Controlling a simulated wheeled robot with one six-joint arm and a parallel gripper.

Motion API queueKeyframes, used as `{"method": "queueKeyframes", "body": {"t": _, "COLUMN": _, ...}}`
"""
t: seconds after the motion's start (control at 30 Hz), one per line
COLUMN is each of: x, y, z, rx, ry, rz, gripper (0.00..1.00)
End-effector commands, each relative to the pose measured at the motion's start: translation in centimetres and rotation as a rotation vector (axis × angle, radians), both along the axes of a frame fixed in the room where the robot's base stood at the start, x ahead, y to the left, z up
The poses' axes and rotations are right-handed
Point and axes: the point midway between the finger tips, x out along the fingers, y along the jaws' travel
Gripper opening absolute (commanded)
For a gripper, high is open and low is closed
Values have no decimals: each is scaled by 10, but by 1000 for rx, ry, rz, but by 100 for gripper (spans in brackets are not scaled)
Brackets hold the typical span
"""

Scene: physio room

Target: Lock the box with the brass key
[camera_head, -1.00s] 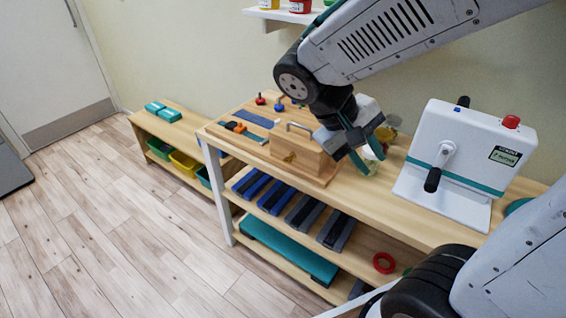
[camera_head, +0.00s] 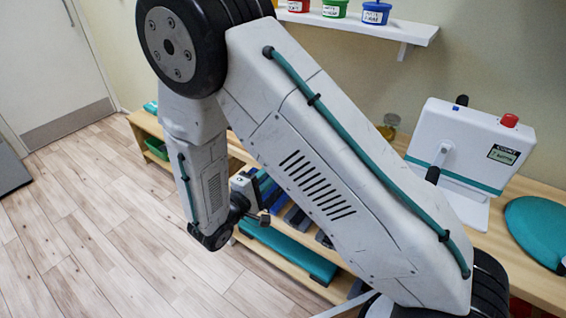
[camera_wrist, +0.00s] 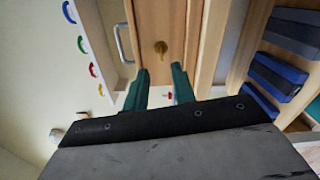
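The brass key (camera_wrist: 161,47) shows in the wrist view against the front face of the wooden box (camera_wrist: 146,18). How deep it sits in the lock cannot be told. The box's metal handle (camera_wrist: 122,44) is left of the key. My gripper (camera_wrist: 160,85) has two green fingers, apart with nothing between them. It faces the box front, with the key beyond the fingertips and roughly in line with the gap. In the head view my arm hides the box, the key and the fingers.
A white machine with a crank (camera_head: 470,140) stands right on the bench, beside a teal cushion (camera_head: 540,230). A wall shelf (camera_head: 360,24) holds coloured pots. Blue and grey blocks (camera_wrist: 285,45) lie on a lower shelf.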

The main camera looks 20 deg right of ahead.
Motion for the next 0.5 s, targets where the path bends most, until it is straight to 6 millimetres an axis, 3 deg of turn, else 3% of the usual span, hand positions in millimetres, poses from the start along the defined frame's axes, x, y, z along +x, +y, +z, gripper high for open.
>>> {"method": "queueKeyframes", "body": {"t": 0.5, "x": 38, "y": -56, "z": -2, "rx": -1, "ry": -2, "rz": 5, "gripper": 26}}
